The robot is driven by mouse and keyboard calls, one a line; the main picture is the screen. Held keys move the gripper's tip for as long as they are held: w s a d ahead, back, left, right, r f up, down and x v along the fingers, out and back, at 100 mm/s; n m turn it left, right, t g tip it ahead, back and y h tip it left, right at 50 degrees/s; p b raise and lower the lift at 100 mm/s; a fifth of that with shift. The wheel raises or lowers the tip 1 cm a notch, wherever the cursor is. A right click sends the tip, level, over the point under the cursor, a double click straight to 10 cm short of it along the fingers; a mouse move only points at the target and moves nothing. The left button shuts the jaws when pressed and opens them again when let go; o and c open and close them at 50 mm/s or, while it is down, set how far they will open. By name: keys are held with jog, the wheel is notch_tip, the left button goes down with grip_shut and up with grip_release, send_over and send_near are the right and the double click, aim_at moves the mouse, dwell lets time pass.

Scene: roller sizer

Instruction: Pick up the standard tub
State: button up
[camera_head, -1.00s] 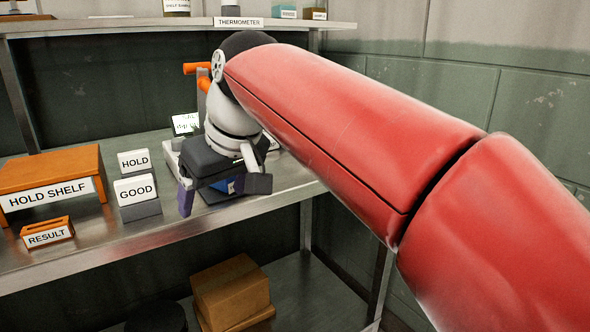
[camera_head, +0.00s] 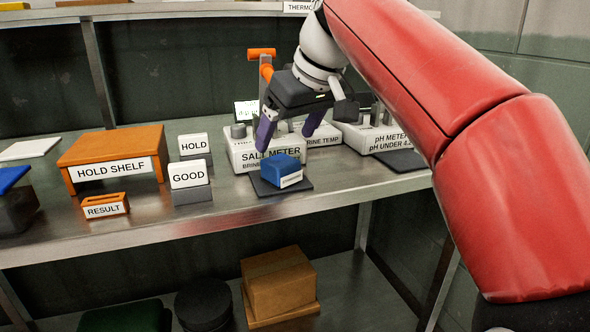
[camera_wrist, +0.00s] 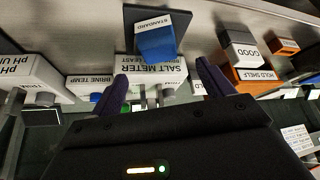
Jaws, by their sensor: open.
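The standard tub is a small blue block-shaped tub (camera_head: 281,170) with a white label. It sits on a dark square pad (camera_head: 262,187) near the front of the steel shelf. In the wrist view the tub (camera_wrist: 156,44) shows its "STANDARD" label, beyond my fingertips. My gripper (camera_head: 290,134) is open and empty, above and behind the tub, close to the salt meter. Its two purple fingers also show apart in the wrist view (camera_wrist: 162,74). Nothing is between them and they do not appear to touch the tub.
The white salt meter (camera_head: 250,155) stands right behind the tub, with the pH meter (camera_head: 380,138) to its right. GOOD (camera_head: 188,175) and HOLD (camera_head: 194,144) blocks, a RESULT holder (camera_head: 105,207) and the orange hold shelf (camera_head: 115,150) are left. Bare steel lies right of the pad.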

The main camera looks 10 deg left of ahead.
aim_at(277, 159)
jog(key=b+x, duration=0.1)
jog(key=x, duration=0.6)
jog(key=shift+s+f, duration=0.1)
jog(key=shift+f, duration=0.2)
jog(key=c, duration=1.2)
jog(key=shift+r, duration=0.15)
